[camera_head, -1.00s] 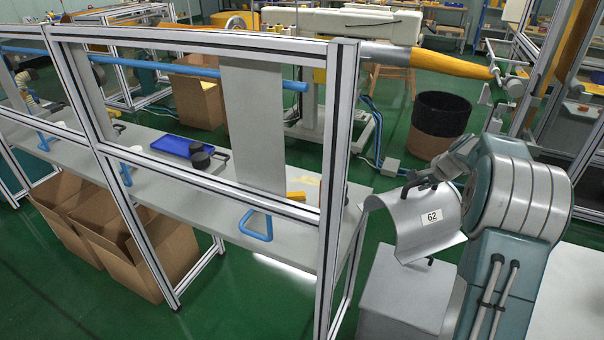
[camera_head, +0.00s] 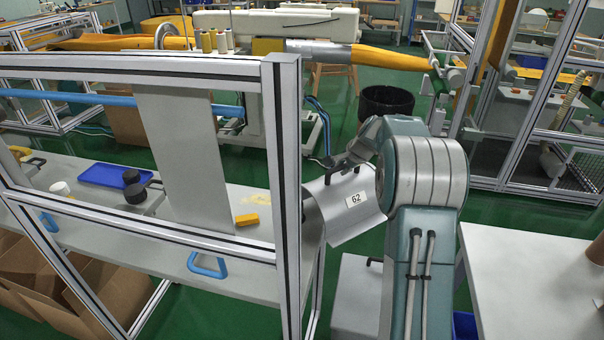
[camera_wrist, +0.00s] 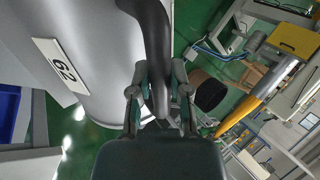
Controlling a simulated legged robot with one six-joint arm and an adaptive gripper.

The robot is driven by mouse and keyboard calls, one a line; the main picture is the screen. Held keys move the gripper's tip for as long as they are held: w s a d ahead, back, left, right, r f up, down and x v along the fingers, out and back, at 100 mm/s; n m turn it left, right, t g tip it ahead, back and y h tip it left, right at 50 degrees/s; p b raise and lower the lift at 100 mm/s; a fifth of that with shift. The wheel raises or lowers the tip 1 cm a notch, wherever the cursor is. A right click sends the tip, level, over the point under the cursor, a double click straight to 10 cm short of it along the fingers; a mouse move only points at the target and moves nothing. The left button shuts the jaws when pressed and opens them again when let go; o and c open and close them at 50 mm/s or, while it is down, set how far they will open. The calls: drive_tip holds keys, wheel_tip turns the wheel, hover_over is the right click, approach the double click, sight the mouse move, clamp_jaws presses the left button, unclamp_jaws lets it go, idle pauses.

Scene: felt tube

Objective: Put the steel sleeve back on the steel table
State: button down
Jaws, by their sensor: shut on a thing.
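The steel sleeve (camera_head: 342,221) is a curved grey metal sheet with a white "62" label and black handles. My gripper (camera_head: 347,163) is shut on its upper black handle and holds the sleeve in the air, right of the framed bench's post, which hides part of its left edge. In the wrist view the sleeve (camera_wrist: 95,65) fills the upper left, and the fingers of my gripper (camera_wrist: 160,98) close around the black handle (camera_wrist: 157,40). A light grey table (camera_head: 535,275) stands at the right front; I cannot tell whether it is the steel table.
An aluminium frame (camera_head: 286,190) stands close left of the sleeve, around a grey bench (camera_head: 95,205) with a blue tray (camera_head: 103,174). A grey box-like stand (camera_head: 356,285) is below the sleeve. A black bin (camera_head: 386,102) stands behind.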

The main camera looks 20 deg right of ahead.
drive_tip(key=w+a, duration=0.2)
drive_tip(key=a, duration=0.1)
drive_tip(key=w+a, duration=0.2)
drive_tip(key=a, duration=0.1)
drive_tip(key=w+a, duration=0.2)
drive_tip(key=a, duration=0.1)
drive_tip(key=shift+w+a, duration=0.1)
drive_tip(key=shift+w, duration=0.05)
drive_tip(key=shift+f, duration=1.7)
drive_tip(key=c, duration=0.6)
unclamp_jaws()
drive_tip(key=shift+f, duration=0.1)
